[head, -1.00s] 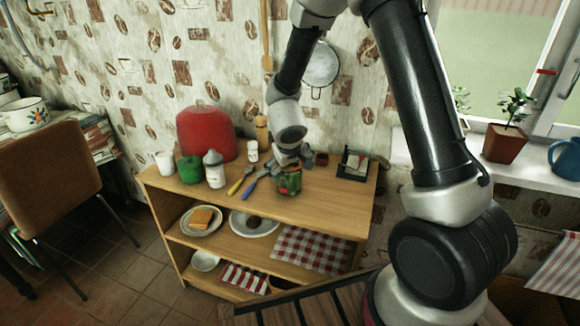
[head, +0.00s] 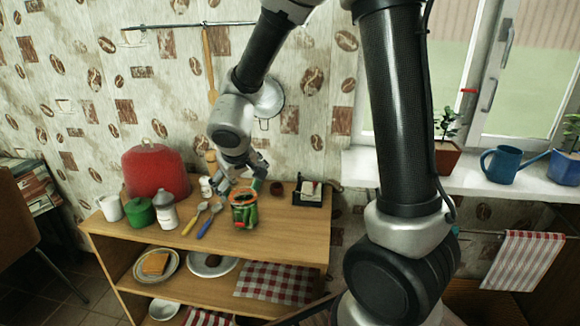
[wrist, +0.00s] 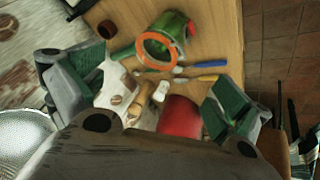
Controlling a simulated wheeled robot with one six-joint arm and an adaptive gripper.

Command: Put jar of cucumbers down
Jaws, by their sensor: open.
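The jar of cucumbers (head: 243,211) is green with an orange-red rim and stands upright on the wooden shelf top (head: 290,222). In the wrist view the jar (wrist: 177,27) is beyond my fingertips, its ring-shaped orange rim facing the camera. My gripper (head: 243,184) is just above and behind the jar in the head view. In the wrist view its two green-padded fingers (wrist: 150,92) are spread wide with nothing held between them. The jar appears apart from both fingers.
Two utensils with yellow (head: 189,222) and blue (head: 207,225) handles lie left of the jar. A red dome (head: 156,172), a green pot (head: 139,213) and a white-grey bottle (head: 165,210) stand farther left. A black tray (head: 309,193) is at right. Bare wood lies right of the jar.

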